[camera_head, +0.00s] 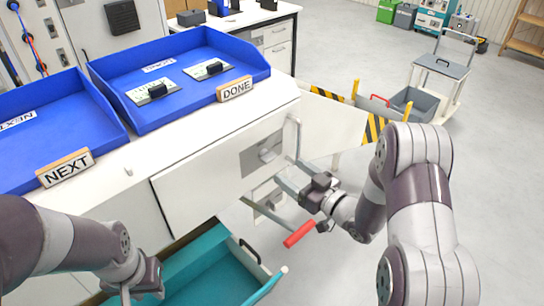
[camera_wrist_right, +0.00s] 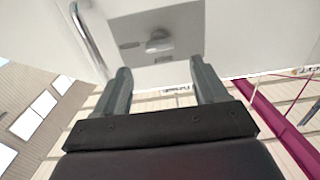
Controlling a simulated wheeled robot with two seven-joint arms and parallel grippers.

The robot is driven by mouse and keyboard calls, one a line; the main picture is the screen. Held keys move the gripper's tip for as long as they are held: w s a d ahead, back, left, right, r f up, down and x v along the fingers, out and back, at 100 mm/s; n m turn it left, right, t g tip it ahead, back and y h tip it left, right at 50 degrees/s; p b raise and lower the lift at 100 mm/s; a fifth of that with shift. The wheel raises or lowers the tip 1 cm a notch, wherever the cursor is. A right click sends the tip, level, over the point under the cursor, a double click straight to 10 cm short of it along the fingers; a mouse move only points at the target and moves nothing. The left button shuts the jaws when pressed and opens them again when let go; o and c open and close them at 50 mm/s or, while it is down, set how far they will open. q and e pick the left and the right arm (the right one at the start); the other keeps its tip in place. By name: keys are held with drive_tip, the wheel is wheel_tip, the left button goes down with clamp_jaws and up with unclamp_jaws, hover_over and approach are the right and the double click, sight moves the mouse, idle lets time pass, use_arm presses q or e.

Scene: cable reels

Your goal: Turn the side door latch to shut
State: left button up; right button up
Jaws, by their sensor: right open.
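The side door latch (camera_head: 268,151) is a small grey knob on a grey plate, on the white side panel of the cabinet under the worktop. In the right wrist view the latch (camera_wrist_right: 159,42) shows its knob lying roughly sideways on the plate. My right gripper (camera_head: 266,184) is open and empty, its fingers apart just short of the latch. In its wrist view the gripper (camera_wrist_right: 161,70) has the latch ahead, between the fingertips and apart from them. My left gripper (camera_head: 138,288) is low at the left, its fingers partly cut off by the frame edge.
A bar handle (camera_head: 297,137) stands beside the latch. A teal drawer (camera_head: 215,275) is open below, and a red grip (camera_head: 299,234) sticks out under my right gripper. Blue trays (camera_head: 185,125) stand on the worktop. The floor at right is mostly free.

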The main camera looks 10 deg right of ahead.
sight(272, 159)
drive_tip(key=p+x, duration=0.1)
drive_tip(key=x, duration=0.6)
drive_tip(key=shift+w+a, duration=0.2)
drive_tip(key=shift+w, duration=0.05)
drive_tip(key=c, duration=1.1)
